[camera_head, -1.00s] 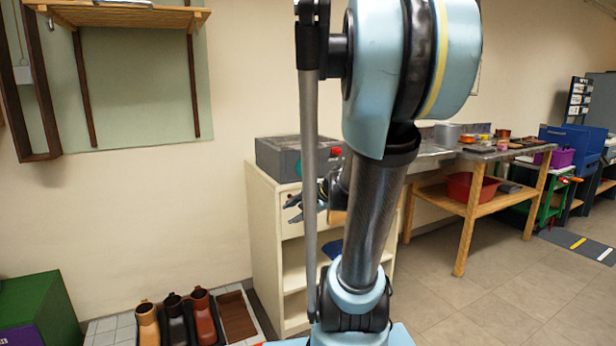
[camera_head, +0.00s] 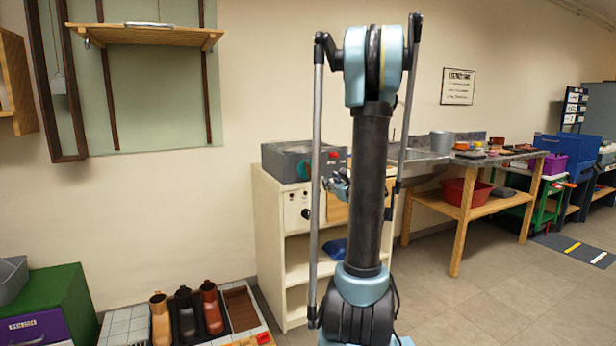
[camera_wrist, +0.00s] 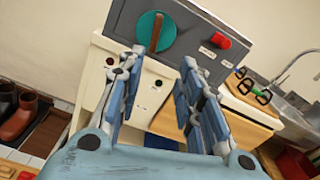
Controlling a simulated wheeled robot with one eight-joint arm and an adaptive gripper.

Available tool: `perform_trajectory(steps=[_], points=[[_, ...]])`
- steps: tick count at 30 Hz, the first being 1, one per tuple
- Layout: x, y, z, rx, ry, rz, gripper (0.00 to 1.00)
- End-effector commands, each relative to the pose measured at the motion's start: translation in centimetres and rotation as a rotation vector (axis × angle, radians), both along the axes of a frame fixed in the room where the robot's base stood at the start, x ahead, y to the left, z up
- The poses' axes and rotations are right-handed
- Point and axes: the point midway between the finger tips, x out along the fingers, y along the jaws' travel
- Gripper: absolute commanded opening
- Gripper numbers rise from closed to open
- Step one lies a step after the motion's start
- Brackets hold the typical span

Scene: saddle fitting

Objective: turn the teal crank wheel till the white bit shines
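The teal crank wheel (camera_wrist: 145,38) is a round disc with a brown bar across it, on the front of a grey box (camera_wrist: 190,18). In the head view the wheel (camera_head: 304,170) is partly hidden by my arm. My gripper (camera_wrist: 161,66) is open and empty, its two fingers pointing toward the box front, with the wheel beyond and above them, apart from it. In the head view my gripper (camera_head: 338,187) is small and partly covered by my arm. A red knob (camera_wrist: 221,40) sits right of the wheel. I cannot make out a lit white bit.
The grey box stands on a cream cabinet (camera_head: 268,230) with open shelves. A wooden bench (camera_head: 458,215) with a red basin (camera_head: 466,190) stands to the right.

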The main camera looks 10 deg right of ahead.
Motion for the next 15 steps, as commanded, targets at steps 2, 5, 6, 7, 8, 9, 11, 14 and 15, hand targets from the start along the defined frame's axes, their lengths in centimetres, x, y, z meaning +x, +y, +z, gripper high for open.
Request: perform_trajectory(steps=[2,5,6,7,8,9,11,14,15], points=[[0.4,0.6,0.0,0.008,-0.001,0.005,0.33],[1.3,1.6,0.0,0.006,0.000,0.015,0.33],[1.8,1.9,0.0,0.006,0.000,0.017,0.33],[2.3,2.2,0.0,0.005,-0.001,0.019,0.33],[2.7,2.5,0.0,0.005,0.000,0.022,0.33],[3.4,2.8,0.0,0.005,0.000,0.022,0.33],[4.4,3.3,0.0,0.005,0.000,0.024,0.33],[6.1,4.0,0.0,0.004,0.000,0.025,0.33],[6.8,4.2,0.0,0.004,0.000,0.026,0.33]])
